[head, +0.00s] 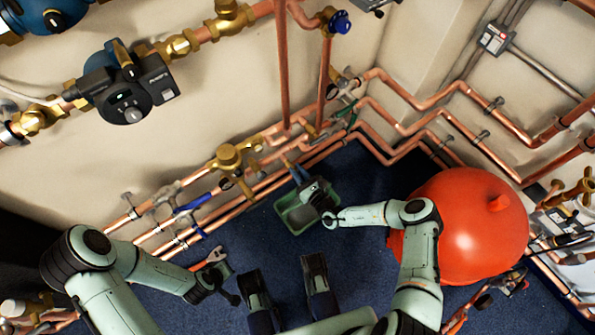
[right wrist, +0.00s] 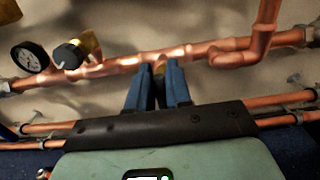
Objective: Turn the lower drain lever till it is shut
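My right gripper (head: 291,167) reaches the lower copper pipes along the wall in the head view. In the right wrist view its two blue fingers (right wrist: 160,66) stand close together with a narrow gap. A small brass-coloured piece (right wrist: 160,65) shows at the fingertips, against the copper pipe (right wrist: 125,67). I cannot tell whether the fingers touch or hold it. A drain lever cannot be made out clearly there; the fingers hide part of the spot. A blue lever (head: 190,203) sits on the pipes further left. My left gripper (head: 231,297) hangs low at left, only partly visible, away from the pipes.
A green tray (head: 284,213) lies on the blue floor below my right gripper. A large red tank (head: 468,235) stands close right of my right arm. A wrench (head: 214,257) lies near my left gripper. A gauge (right wrist: 29,57) and black knob (right wrist: 70,54) sit left of the fingers.

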